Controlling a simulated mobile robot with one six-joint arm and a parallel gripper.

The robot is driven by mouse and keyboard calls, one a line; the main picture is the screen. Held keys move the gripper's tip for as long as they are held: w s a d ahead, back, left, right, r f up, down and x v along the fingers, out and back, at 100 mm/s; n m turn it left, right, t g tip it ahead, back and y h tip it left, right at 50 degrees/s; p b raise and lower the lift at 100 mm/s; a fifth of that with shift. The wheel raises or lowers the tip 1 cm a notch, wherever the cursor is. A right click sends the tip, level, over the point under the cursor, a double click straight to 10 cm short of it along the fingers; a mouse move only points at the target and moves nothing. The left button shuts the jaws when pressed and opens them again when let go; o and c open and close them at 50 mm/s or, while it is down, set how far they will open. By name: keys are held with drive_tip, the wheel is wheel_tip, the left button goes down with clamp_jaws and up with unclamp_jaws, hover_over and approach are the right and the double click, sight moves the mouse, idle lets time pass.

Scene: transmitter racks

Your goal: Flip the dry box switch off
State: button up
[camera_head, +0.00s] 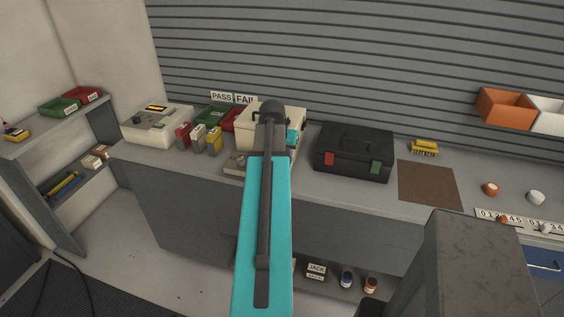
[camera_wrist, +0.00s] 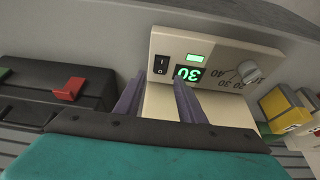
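The dry box (camera_head: 292,113) is a cream box on the bench, largely hidden behind my arm in the head view. In the wrist view its panel (camera_wrist: 215,50) carries a black rocker switch (camera_wrist: 161,65), a lit green indicator (camera_wrist: 195,57), a green number display (camera_wrist: 189,74) and a dial knob (camera_wrist: 249,72). I cannot tell which side of the switch is pressed. My gripper (camera_wrist: 158,80) is open and empty, its two purple fingers apart. In the picture, the switch lies just beyond the gap between the fingertips. Whether they touch the panel is unclear.
A black case (camera_head: 353,152) with red and green latches stands right of the dry box. Several small red, grey and yellow blocks (camera_head: 199,136) and a cream instrument (camera_head: 157,125) stand left. A brown mat (camera_head: 428,184) lies further right. A slatted wall (camera_head: 350,60) rises behind.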

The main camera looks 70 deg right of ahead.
drive_tip(key=shift+p+x, duration=0.4)
drive_tip(key=shift+x, duration=1.55)
clamp_jaws()
